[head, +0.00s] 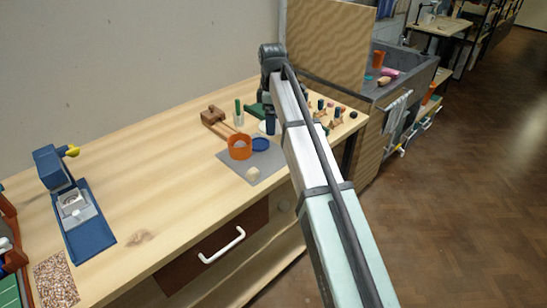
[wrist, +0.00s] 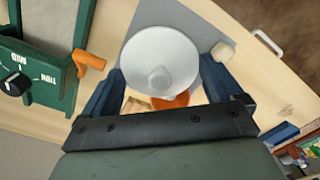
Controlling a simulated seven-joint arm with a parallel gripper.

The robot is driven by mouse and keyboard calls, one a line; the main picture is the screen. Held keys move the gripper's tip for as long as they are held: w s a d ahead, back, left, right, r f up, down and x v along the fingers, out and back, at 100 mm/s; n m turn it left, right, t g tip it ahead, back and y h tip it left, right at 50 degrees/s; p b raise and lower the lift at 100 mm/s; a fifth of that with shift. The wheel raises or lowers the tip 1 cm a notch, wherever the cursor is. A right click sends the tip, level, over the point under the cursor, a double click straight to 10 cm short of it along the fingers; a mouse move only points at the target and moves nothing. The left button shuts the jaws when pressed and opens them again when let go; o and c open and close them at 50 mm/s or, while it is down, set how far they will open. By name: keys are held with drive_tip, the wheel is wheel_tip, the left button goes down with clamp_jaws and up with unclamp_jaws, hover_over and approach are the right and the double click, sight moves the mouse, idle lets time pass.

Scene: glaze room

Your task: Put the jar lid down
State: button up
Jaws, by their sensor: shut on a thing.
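The jar lid (wrist: 150,50) is a round white disc with a small central knob, seen from above in the wrist view. My gripper (wrist: 160,88) is shut on it, with one blue finger at each side of its rim. In the head view a sliver of the white lid (head: 263,127) shows beside my gripper (head: 269,126), over the far part of the bench. Part of an orange thing (wrist: 172,101) shows past the lid's edge in the wrist view. My arm hides part of the bench, and the gap beneath the lid cannot be judged.
A green machine (wrist: 42,62) with an orange handle (wrist: 88,62) is close by.

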sight(276, 159)
drive_tip(key=s, duration=0.1)
drive_tip(key=s+f, duration=0.1)
drive_tip(key=d, duration=0.1)
drive_tip(key=shift+s+d+f, duration=0.1)
drive_tip(key=shift+s+f, duration=0.15)
drive_tip(key=shift+s, duration=0.15)
drive_tip(key=shift+w+n, duration=0.2)
drive_tip(key=shift+n, duration=0.2)
drive_tip(key=shift+f, duration=4.95)
drive_tip(key=shift+f, duration=0.15)
drive_tip(key=o, duration=0.7)
drive_tip(key=shift+c, duration=0.2)
wheel_tip(276, 159, up, 12)
drive_tip(key=shift+r, duration=0.15)
